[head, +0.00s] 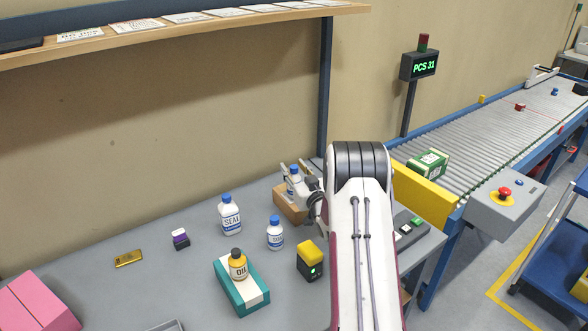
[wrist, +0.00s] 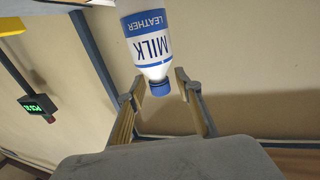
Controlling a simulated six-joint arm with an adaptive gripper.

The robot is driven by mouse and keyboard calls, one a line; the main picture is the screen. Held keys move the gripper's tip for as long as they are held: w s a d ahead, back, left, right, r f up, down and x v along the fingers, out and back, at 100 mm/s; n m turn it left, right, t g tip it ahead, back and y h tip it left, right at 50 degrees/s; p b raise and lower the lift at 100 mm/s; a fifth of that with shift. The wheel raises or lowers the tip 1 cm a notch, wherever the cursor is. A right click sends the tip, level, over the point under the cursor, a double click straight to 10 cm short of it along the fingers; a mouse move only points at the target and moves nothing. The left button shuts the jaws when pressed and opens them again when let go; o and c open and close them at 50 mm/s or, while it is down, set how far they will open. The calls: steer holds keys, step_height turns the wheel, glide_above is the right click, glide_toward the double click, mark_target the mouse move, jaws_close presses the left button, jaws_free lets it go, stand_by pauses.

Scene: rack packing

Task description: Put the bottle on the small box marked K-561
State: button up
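A white bottle with a blue cap and a blue-and-white label (head: 293,184) is at the top of a brown box (head: 288,207). In the wrist view the bottle (wrist: 150,40) appears upside down and its label reads LEATHER MILK. My gripper (head: 292,180) is at the bottle, with one finger on either side. In the wrist view the fingers of my gripper (wrist: 160,84) are apart, with a gap beside the cap. I cannot tell whether the bottle's base touches the box. No K-561 mark is readable on any box.
Two SEAL bottles (head: 231,216) (head: 275,234) stand left of the brown box. An OIL bottle (head: 238,265) stands on a teal box (head: 242,290). A black-and-yellow item (head: 310,260) is close by. A shelf (head: 180,33) hangs above; a conveyor (head: 470,140) is at right.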

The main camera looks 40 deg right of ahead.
steer(key=shift+s+r, duration=0.1)
steer(key=shift+r, duration=0.05)
steer(key=shift+s, duration=0.2)
steer(key=v, duration=0.7)
stand_by(0.4)
steer(key=shift+w+a, duration=0.1)
stand_by(0.6)
steer(key=s+a+r+n+g, duration=0.1)
steer(key=s+a+r+g, duration=0.2)
steer(key=a+r, duration=0.45)
steer(key=s+a+r+g, duration=0.3)
steer(key=a+r, duration=0.4)
steer(key=a, duration=0.2)
steer(key=s+a+g+y, duration=0.1)
steer(key=s+a+g, duration=0.1)
steer(key=s+a, duration=0.4)
steer(key=s+a+n+g+y, duration=0.1)
steer(key=s+a, duration=0.5)
steer(key=s, duration=0.9)
steer(key=s+a+g+y, duration=0.2)
steer(key=s+a, duration=0.4)
steer(key=s, duration=0.5)
steer(key=shift+s+a+f+n+g, duration=0.3)
steer(key=shift+a+f+n+g, duration=0.1)
steer(key=shift+g, duration=0.1)
